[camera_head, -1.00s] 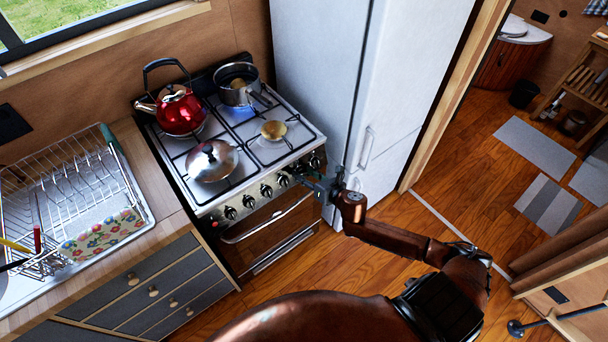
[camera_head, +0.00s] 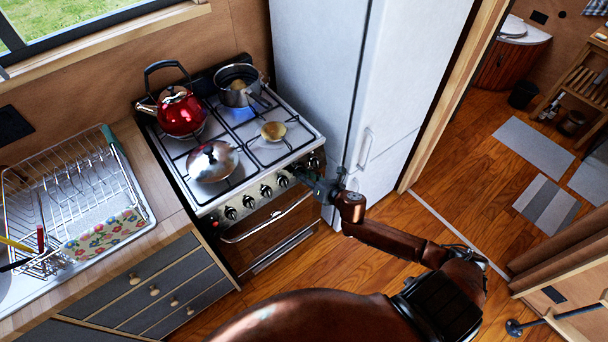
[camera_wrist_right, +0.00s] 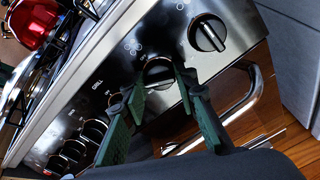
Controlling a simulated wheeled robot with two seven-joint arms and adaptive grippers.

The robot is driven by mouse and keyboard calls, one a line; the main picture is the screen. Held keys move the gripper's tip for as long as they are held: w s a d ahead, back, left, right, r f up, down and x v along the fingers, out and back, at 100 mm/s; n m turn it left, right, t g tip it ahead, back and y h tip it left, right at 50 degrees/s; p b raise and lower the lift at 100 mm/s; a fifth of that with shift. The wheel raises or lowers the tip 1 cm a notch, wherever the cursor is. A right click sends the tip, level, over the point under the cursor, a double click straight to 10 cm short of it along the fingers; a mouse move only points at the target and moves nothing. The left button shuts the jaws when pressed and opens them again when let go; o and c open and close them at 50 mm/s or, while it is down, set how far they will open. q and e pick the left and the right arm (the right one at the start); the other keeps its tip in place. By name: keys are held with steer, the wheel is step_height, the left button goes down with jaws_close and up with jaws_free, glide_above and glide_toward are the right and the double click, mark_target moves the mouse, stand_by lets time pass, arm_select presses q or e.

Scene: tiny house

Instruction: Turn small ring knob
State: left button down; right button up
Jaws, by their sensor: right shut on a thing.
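The stove (camera_head: 215,190) has a row of dark knobs along its steel front panel. My right gripper (camera_head: 296,172) reaches in from the right at this panel. In the wrist view my right gripper (camera_wrist_right: 160,80) has one green finger on each side of a round knob (camera_wrist_right: 158,70) and is shut on it. This is the second knob from the right end. The knob at the right end (camera_wrist_right: 207,34) is free. The fingers hide part of the panel, and in the head view the held knob is mostly covered. My left gripper is not in view.
A red kettle (camera_head: 180,112), a steel pot (camera_head: 237,94) and a domed lid (camera_head: 211,161) stand on the stove. A blue glow shows beside the pot. The white fridge (camera_head: 400,90) stands close to the right. A dish rack (camera_head: 70,190) is at the left.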

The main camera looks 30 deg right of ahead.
steer(key=m+p, duration=0.1)
steer(key=m, duration=0.1)
steer(key=shift+r+m+p, duration=0.15)
steer(key=shift+m+p, duration=0.15)
steer(key=shift+m, duration=0.1)
arm_select(q)
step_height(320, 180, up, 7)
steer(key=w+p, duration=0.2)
steer(key=p, duration=0.2)
steer(key=shift+p, duration=0.4)
arm_select(e)
steer(key=shift+d+f+m+y, duration=0.1)
steer(key=shift+m+y, duration=0.05)
steer(key=shift+m, duration=2.2)
steer(key=shift+f+m+y, duration=0.1)
steer(key=shift+m+y, duration=0.05)
steer(key=shift+m, duration=2.2)
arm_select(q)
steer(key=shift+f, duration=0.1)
arm_select(e)
steer(key=o, duration=1.2)
steer(key=shift+c, duration=0.2)
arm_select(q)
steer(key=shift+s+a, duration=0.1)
arm_select(e)
steer(key=shift+s, duration=0.1)
